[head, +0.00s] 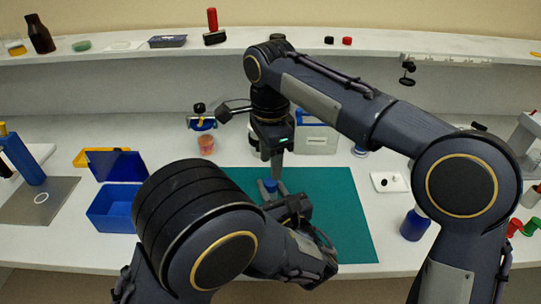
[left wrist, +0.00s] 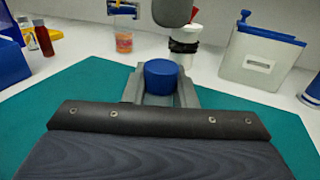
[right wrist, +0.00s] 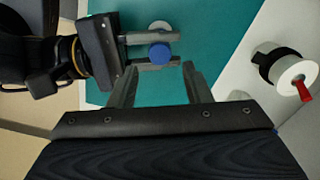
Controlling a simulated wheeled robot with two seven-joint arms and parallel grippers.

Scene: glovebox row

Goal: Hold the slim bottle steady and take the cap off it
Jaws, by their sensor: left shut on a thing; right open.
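The slim bottle's blue cap (left wrist: 161,76) shows between the fingers of my left gripper (left wrist: 160,92) in the left wrist view. The left gripper is shut on the bottle below the cap; the bottle's body is mostly hidden. The cap also shows from above in the right wrist view (right wrist: 160,53) and small in the head view (head: 268,185). My right gripper (right wrist: 159,70) is open and empty, pointing down above the cap. In the right wrist view the cap appears just past its fingertips, apart from them.
A teal mat (head: 340,205) lies under the grippers. A blue open box (head: 113,208) stands left, a white box with a blue clip (left wrist: 262,52) behind. A dark blue bottle (head: 414,224) stands right. A pale round piece (right wrist: 160,27) shows beside the left fingers.

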